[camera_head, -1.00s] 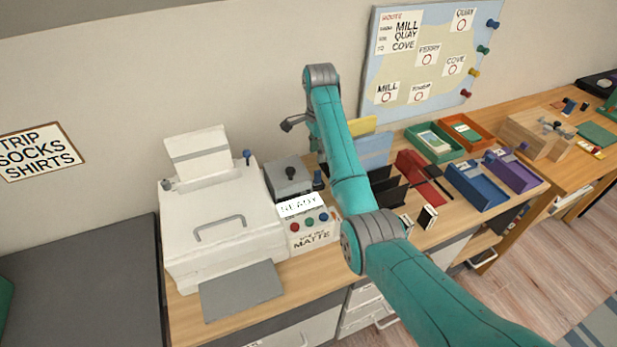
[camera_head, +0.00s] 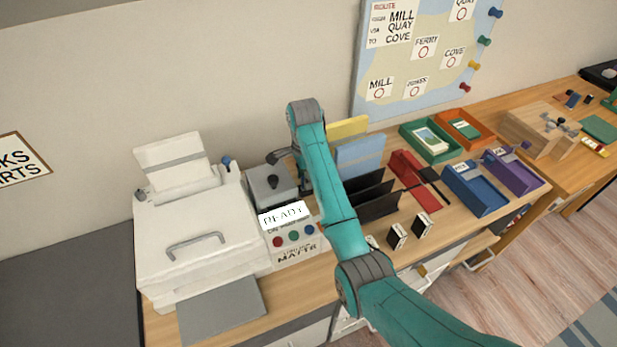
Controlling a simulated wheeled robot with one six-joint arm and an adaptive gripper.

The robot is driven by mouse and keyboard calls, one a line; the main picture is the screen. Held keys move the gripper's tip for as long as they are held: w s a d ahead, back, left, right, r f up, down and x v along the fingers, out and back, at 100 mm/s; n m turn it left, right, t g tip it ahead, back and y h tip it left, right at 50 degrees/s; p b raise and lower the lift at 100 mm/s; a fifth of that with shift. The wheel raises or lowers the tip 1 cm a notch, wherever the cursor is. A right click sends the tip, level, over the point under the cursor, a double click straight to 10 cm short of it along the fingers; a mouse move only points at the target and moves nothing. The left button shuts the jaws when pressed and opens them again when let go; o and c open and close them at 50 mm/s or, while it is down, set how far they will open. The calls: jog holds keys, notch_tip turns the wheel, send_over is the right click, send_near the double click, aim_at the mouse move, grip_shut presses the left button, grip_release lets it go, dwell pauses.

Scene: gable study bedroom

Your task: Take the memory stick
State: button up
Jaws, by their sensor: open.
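I cannot make out for certain which thing is the memory stick. Two small black-and-white upright pieces (camera_head: 397,236) stand near the desk's front edge, right of my arm. Small dark pieces (camera_head: 573,98) lie on the far right desk, too small to identify. My gripper (camera_head: 279,157) is only partly seen, dark, behind the end of my teal arm. It is above the grey box with a black knob (camera_head: 273,183). Its jaws are open; I see nothing held, though my arm hides part of it.
A white printer (camera_head: 195,235) stands at the left, beside a panel with colored buttons (camera_head: 293,240). Black dividers, a red tray (camera_head: 413,180), a green tray (camera_head: 431,142), a blue bin (camera_head: 475,188) and a purple bin (camera_head: 514,172) crowd the desk. A wooden block (camera_head: 540,128) is farther right.

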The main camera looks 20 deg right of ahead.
jog(key=shift+f, duration=0.5)
grip_shut()
